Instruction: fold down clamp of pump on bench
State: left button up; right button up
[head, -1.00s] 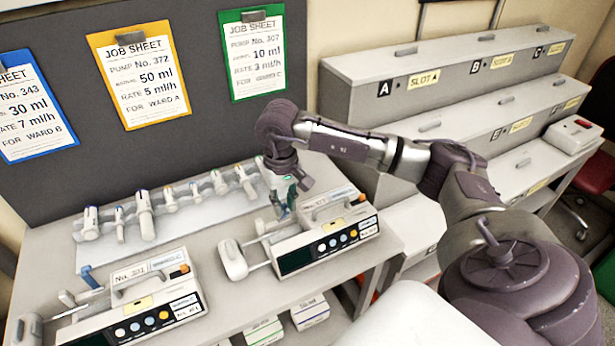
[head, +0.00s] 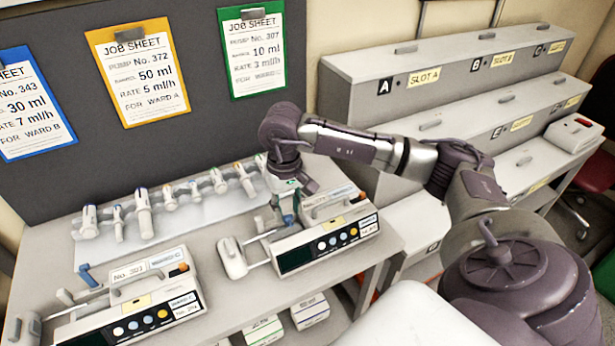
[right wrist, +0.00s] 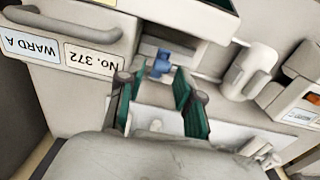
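The pump labelled No. 372 (head: 325,245) stands at the right of the bench (head: 235,305). In the right wrist view its body (right wrist: 85,35) shows at the upper left, upside down. A small blue clamp lever (right wrist: 161,62) sticks up from the pump there. My right gripper (head: 287,212) points down just behind the pump's front panel. In the right wrist view my right gripper (right wrist: 160,84) is open, with green-padded fingers apart and the blue lever between or just beyond their tips; contact is unclear. In the head view the gripper largely hides this lever. My left gripper is out of view.
A second pump (head: 145,315) with a raised blue lever (head: 90,276) stands at the left. Several syringes (head: 143,212) lie on a pale rack behind. Job sheets (head: 150,85) hang on the back board. Stepped slots (head: 400,85) stand at the right.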

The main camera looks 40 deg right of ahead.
jog(key=shift+r, duration=0.1)
jog(key=shift+r+p, duration=1.65)
jog(key=shift+r, duration=1.8)
jog(key=shift+f, duration=0.1)
